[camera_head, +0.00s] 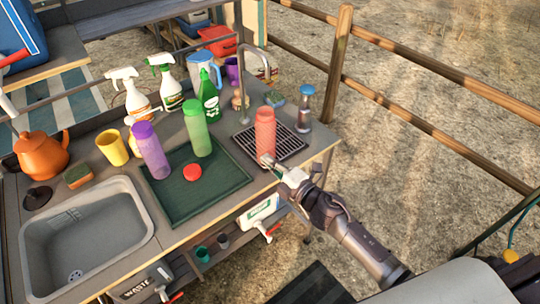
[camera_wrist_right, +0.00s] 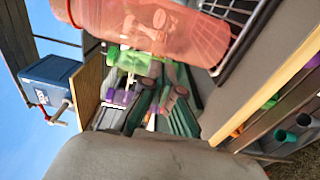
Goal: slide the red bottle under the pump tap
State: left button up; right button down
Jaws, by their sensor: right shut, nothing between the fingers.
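The red bottle (camera_head: 265,132) stands upright, without a cap, on the black drip grate (camera_head: 283,146) at the right end of the counter. The tall grey tap (camera_head: 244,90) rises behind and left of it, its spout curving over toward the bottle's side. My right gripper (camera_head: 267,161) is shut and empty, close to the front of the bottle's base; I cannot tell whether it touches. In the right wrist view the red bottle (camera_wrist_right: 155,25) fills the upper part, close to the camera. A red cap (camera_head: 192,172) lies on the green mat. My left gripper is not in view.
A purple bottle (camera_head: 150,150) and a green bottle (camera_head: 196,127) stand on the green mat (camera_head: 185,211). A blue-topped dispenser (camera_head: 304,112) stands right of the grate. The sink (camera_head: 90,235), spray bottles and orange kettle (camera_head: 40,155) are further left.

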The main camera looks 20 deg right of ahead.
aim_at(272, 137)
jog(key=shift+w+d, duration=0.3)
jog(key=shift+w, duration=0.3)
jog(key=w+d, duration=0.1)
jog(key=w, duration=0.1)
jog(key=w+d+b, duration=0.1)
jog(key=w, duration=0.2)
jog(key=w+d+b, duration=0.1)
jog(key=w, duration=0.2)
jog(key=shift+f, duration=0.15)
